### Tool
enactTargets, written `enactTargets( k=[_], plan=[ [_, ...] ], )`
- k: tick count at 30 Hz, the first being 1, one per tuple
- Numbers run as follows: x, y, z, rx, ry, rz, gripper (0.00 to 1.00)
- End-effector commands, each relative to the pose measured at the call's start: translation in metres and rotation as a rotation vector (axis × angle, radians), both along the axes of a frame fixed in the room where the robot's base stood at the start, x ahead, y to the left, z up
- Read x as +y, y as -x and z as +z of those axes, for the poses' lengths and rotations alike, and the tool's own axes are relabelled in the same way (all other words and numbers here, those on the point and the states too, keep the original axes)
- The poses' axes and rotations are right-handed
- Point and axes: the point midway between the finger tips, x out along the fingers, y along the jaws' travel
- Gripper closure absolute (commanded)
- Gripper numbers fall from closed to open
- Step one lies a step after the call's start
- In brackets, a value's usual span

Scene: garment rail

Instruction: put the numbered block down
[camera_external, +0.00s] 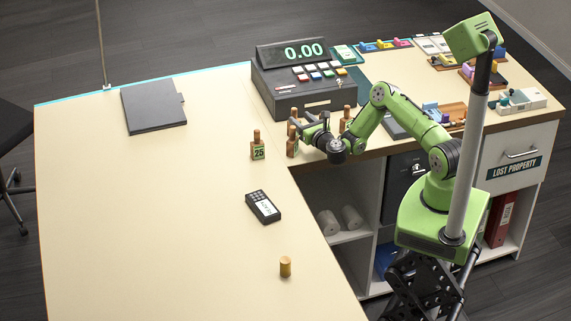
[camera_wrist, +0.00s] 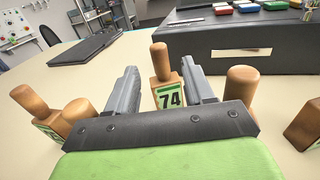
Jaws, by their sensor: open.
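The numbered block (camera_wrist: 168,97) is wooden with a rounded knob and a green-edged label reading 74. In the wrist view it stands upright between the two fingers of my gripper (camera_wrist: 160,70), with a visible gap on each side. My gripper is open. In the external view my gripper (camera_external: 304,122) is low over the counter, in front of the cash register, among several similar blocks. The lower part of block 74 is hidden by my gripper's body in the wrist view. It looks to be resting on the counter.
The cash register (camera_external: 305,85) is just behind. A card terminal (camera_external: 263,207), a wooden peg (camera_external: 285,267) and a dark folder (camera_external: 153,105) leave the left counter mostly clear.

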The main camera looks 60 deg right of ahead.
Motion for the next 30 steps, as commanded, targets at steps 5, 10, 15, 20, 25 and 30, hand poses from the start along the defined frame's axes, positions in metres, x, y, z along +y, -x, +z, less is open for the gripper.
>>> enactTargets(
  k=[5,10,15,20,25,30],
  plan=[
    [0.024,0.036,-0.006,0.001,0.004,0.004,0.48],
    [0.035,0.058,-0.004,0.001,0.001,-0.001,0.48],
    [0.037,0.062,-0.002,-0.002,0.000,-0.003,0.48],
    [0.037,0.062,-0.001,-0.002,0.000,-0.003,0.48],
    [0.037,0.062,-0.002,-0.001,0.001,-0.002,0.48],
    [0.030,0.044,0.037,-0.023,0.139,0.023,0.48]
  ],
)
